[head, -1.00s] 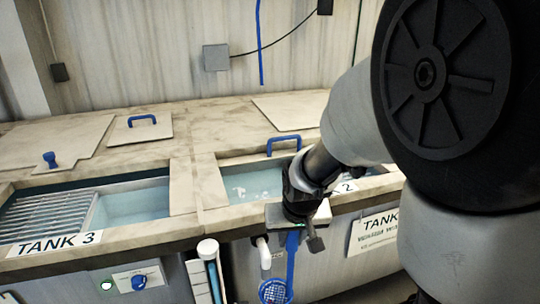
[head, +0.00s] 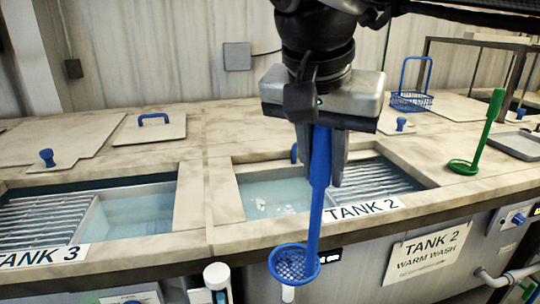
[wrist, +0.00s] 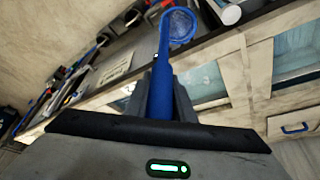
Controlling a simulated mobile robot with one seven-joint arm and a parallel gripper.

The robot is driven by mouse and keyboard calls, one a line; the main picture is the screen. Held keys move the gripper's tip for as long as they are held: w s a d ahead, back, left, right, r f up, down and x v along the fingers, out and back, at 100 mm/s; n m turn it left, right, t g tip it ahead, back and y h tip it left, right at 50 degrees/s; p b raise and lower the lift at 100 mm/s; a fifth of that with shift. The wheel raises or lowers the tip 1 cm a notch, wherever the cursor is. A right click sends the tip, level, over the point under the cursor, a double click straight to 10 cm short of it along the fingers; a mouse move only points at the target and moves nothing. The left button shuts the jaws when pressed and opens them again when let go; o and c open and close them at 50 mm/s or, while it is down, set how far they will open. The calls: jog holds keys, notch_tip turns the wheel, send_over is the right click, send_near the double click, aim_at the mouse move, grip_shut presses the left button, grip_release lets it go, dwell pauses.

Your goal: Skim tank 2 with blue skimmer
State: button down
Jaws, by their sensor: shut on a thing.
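My gripper (head: 330,160) is shut on the handle of the blue skimmer (head: 316,205), in front of tank 2. The skimmer hangs down, slightly tilted, with its round mesh head (head: 293,264) below and in front of the tank's front rim. In the wrist view the skimmer (wrist: 163,85) runs away from the jaws to its mesh head (wrist: 179,24). Tank 2 (head: 272,194) is open, with pale water and white bits floating at the left and a slatted grate at the right. The gripper and handle hide part of the tank and its blue lid handle.
Tank 3 (head: 130,215) lies open at the left. A green skimmer (head: 470,160) stands on the counter at the right. A blue wire basket (head: 411,101) sits behind. A white tube (head: 217,278) is on the front below the rim. The tank 2 placard (head: 425,252) hangs lower right.

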jog(key=shift+s+d+r, duration=0.1)
jog(key=shift+r, duration=0.35)
jog(key=w+a+p, duration=0.3)
jog(key=w+p, duration=0.3)
jog(key=w, duration=0.7)
jog(key=w+a+p, duration=0.2)
jog(key=w+p, duration=0.5)
jog(key=w, duration=0.7)
notch_tip(320, 180, down, 17)
jog(key=b, duration=1.3)
jog(key=shift+s+a, duration=0.15)
jog(key=shift+a, duration=0.05)
